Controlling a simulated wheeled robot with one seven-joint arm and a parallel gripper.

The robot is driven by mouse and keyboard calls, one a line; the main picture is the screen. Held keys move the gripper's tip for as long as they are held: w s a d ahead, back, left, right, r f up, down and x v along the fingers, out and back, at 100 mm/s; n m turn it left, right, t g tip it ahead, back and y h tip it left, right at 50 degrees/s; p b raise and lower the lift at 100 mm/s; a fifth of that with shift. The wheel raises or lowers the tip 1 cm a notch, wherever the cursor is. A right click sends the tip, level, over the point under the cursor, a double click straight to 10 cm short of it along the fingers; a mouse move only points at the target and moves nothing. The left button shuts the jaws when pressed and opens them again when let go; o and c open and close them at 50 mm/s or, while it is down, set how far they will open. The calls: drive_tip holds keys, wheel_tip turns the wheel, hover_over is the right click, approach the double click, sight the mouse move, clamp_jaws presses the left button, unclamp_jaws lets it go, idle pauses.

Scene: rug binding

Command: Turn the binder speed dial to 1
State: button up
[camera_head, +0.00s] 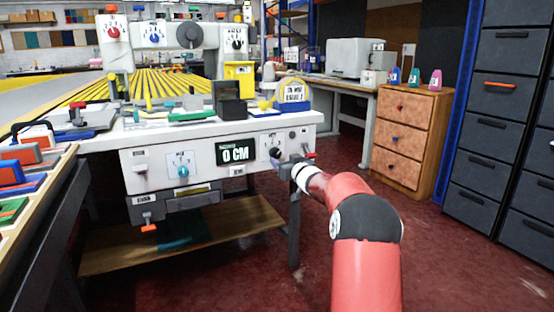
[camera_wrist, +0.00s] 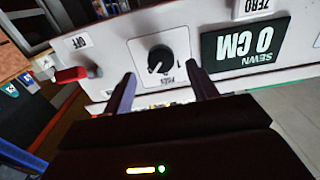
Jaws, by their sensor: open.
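A black dial (camera_wrist: 160,59) with a pale pointer mark sits on a white labelled plate on the front panel of the binding machine. The wrist view shows it upside down, and its lettering is too small to read surely. My gripper (camera_wrist: 161,76) is open, its two fingers on either side of the dial's plate, with no visible contact on the knob. In the head view my arm reaches the panel's right part, partly covering this dial (camera_head: 275,153). A teal dial (camera_head: 183,171) is further left on the panel. I cannot tell which dial is the binder speed dial.
A display (camera_head: 235,150) reading 0 CM is left of my gripper. A red-handled switch (camera_wrist: 70,74) beside an OFF label is close by. Red, blue and black dials (camera_head: 237,44) are on the machine head above. A wooden drawer unit (camera_head: 402,140) stands at right.

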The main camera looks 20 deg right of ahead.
sight(277, 155)
drive_tip(key=shift+w+a+p, duration=0.15)
drive_tip(key=shift+w+p, duration=0.25)
drive_tip(key=shift+w, duration=2.3)
drive_tip(key=c, duration=1)
